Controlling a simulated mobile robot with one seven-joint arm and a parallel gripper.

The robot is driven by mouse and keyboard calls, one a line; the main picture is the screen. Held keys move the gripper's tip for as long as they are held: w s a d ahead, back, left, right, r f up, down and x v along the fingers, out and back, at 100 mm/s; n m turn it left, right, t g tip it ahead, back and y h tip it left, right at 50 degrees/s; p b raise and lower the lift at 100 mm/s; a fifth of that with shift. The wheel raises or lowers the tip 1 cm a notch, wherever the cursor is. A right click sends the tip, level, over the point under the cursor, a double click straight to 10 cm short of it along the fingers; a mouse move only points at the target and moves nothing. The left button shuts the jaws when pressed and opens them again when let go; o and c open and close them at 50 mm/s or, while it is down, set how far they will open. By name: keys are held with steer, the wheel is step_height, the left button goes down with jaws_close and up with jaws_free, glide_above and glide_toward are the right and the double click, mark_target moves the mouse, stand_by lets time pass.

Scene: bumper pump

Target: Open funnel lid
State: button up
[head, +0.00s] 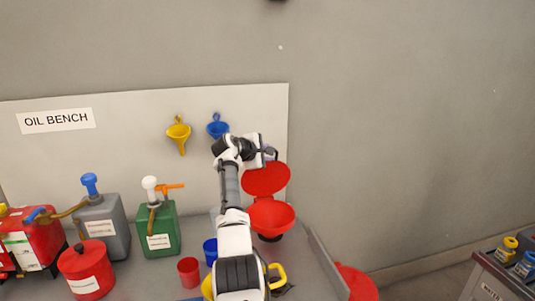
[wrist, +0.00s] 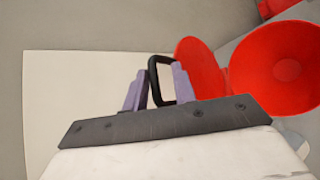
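The red funnel (head: 271,217) stands at the right end of the bench with its wide mouth up. Its round red lid (head: 265,179) is raised nearly upright behind the mouth. In the wrist view the lid (wrist: 199,66) is left of the funnel bowl (wrist: 285,70), and a black loop handle (wrist: 154,82) stands out from it. My gripper (wrist: 160,85) is at the handle, one purple finger on each side of its bar. A gap shows between the bar and the right finger. In the head view my gripper (head: 270,153) is beside the lid's top, with the fingers hardly visible.
A green can (head: 161,232), a grey can (head: 106,226) and a red tub (head: 87,272) stand on the bench to the left. Yellow (head: 179,132) and blue (head: 217,127) funnels hang on the backboard. A grey cart (head: 500,285) is at far right.

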steer(key=shift+o, duration=0.3)
steer(key=shift+r, duration=0.1)
steer(key=b+v, duration=0.5)
steer(key=v, duration=0.9)
steer(key=shift+b, duration=0.35)
steer(key=shift+c, duration=0.2)
